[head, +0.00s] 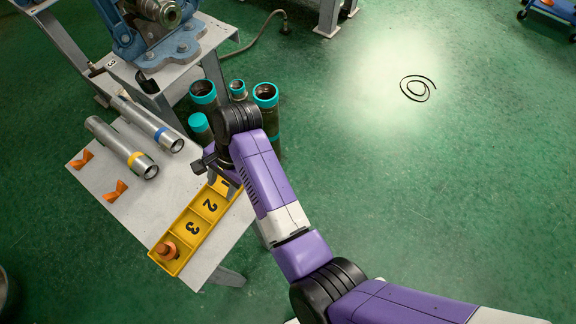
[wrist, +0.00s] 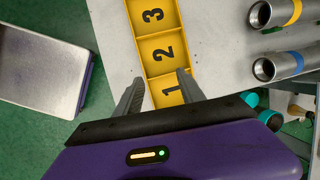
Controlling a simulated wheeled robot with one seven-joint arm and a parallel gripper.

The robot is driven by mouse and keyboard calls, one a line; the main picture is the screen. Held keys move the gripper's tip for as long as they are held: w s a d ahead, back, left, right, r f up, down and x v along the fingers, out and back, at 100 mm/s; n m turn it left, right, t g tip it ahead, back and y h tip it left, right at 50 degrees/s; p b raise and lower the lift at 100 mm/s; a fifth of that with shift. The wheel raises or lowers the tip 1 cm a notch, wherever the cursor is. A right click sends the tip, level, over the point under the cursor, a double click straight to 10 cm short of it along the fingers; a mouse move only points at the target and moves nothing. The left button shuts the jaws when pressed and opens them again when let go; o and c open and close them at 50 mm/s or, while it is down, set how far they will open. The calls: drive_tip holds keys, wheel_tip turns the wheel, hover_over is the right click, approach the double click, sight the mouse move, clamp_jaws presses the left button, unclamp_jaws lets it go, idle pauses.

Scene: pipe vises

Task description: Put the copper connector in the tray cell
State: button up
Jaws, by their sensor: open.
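The copper connector (head: 167,249) is a short copper-orange fitting in the end cell of the yellow tray (head: 184,234), beside the cell marked 3. It appears to stand upright; its base is partly hidden by the cell wall. The connector is outside the wrist view, where the tray (wrist: 131,29) shows cells 3, 2 and 1. My gripper (head: 228,184) is over the opposite end of the tray, near cell 1. In the wrist view, my gripper (wrist: 160,88) has its fingers apart on either side of the tray, with nothing between them but the tray below.
Two metal pipes with yellow (head: 135,157) and blue (head: 161,133) bands lie on the light table (head: 140,215). Two orange pieces (head: 116,190) lie at its left. Several teal-topped cylinders (head: 203,92) stand behind my arm. A blue vise (head: 150,35) is behind.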

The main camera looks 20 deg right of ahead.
drive_tip(key=d+f+n+t+h, duration=0.1)
drive_tip(key=d+f+t, duration=0.15)
drive_tip(key=d, duration=0.65)
drive_tip(key=d+f+n+t+h, duration=0.1)
drive_tip(key=d+f+t+h, duration=0.15)
drive_tip(key=d, duration=0.55)
drive_tip(key=s+d+n+t+h, duration=0.1)
drive_tip(key=s+d+n, duration=0.1)
drive_tip(key=s+d, duration=0.3)
drive_tip(key=s+d+n+t, duration=0.1)
drive_tip(key=s+d+t, duration=0.1)
drive_tip(key=d, duration=0.5)
drive_tip(key=s+r+n+t, duration=0.3)
drive_tip(key=s+r+n, duration=0.35)
drive_tip(key=s, duration=0.85)
drive_tip(key=s+a+r+t, duration=0.2)
drive_tip(key=s+r, duration=0.3)
drive_tip(key=r, duration=0.3)
drive_tip(key=s+a+r+t, duration=0.2)
drive_tip(key=s+a+r, duration=0.1)
drive_tip(key=r, duration=0.6)
drive_tip(key=shift+s+a+r, duration=0.3)
drive_tip(key=shift+s+a, duration=0.1)
drive_tip(key=shift+s, duration=0.5)
drive_tip(key=shift+y, duration=0.25)
drive_tip(key=shift+f+b, duration=1.05)
drive_tip(key=shift+f, duration=0.05)
